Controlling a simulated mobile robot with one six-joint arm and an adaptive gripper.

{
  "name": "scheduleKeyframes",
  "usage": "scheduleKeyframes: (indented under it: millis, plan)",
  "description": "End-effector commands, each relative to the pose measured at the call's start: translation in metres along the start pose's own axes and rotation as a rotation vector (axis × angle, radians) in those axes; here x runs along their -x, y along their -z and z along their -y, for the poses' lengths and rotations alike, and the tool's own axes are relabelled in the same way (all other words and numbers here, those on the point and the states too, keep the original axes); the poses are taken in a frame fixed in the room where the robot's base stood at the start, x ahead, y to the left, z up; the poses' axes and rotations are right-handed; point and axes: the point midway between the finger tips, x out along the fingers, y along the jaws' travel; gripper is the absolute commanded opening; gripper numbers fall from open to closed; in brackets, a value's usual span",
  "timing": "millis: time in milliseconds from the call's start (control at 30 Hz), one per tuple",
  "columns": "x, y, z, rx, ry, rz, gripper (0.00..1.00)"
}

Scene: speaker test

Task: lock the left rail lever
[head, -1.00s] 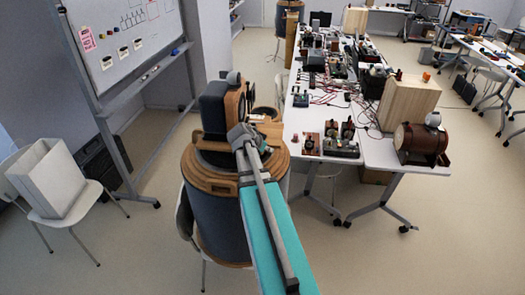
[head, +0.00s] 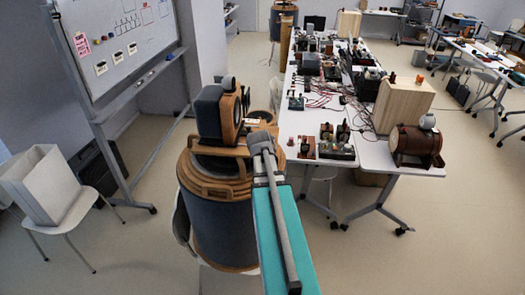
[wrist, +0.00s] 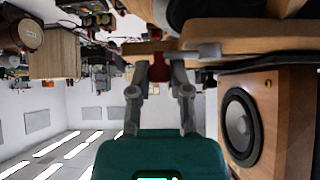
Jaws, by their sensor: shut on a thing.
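A dark speaker with a wooden front (head: 208,112) stands on a round wooden-topped drum (head: 200,180). The speaker also shows at the right of the wrist view (wrist: 285,120), which looks upside down. A wooden rail (head: 213,151) runs beside the speaker; a wooden bar also crosses the top of the wrist view (wrist: 250,42). My gripper (head: 262,143) is at the rail's right end. In the wrist view my gripper (wrist: 159,72) is shut on a small dark red piece (wrist: 158,69), apparently the left rail lever, at the bar's edge. My fingers hide part of it, so its lock state is unclear.
A white table (head: 285,140) with devices and cables stands to the right of the drum. A wooden box (head: 402,105) and a brown barrel (head: 415,146) are at its near end. A chair (head: 72,215) and a whiteboard (head: 115,40) are at the left.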

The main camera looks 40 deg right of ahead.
Motion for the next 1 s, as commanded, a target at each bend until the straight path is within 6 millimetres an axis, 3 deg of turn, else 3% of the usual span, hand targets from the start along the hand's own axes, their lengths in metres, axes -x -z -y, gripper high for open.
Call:
scheduleKeyframes:
  millis: [467, 500, 533, 1000]
  plan:
    - [-0.0016, 0.0033, -0.0001, 0.009, 0.008, -0.007, 0.0]
    - [-0.0016, 0.0035, -0.0001, 0.009, 0.008, -0.007, 0.32]
    - [-0.0016, 0.0035, 0.0, 0.009, 0.008, -0.007, 0.38]
    - [-0.0009, 0.0016, 0.0001, 0.008, 0.008, -0.003, 0.4]
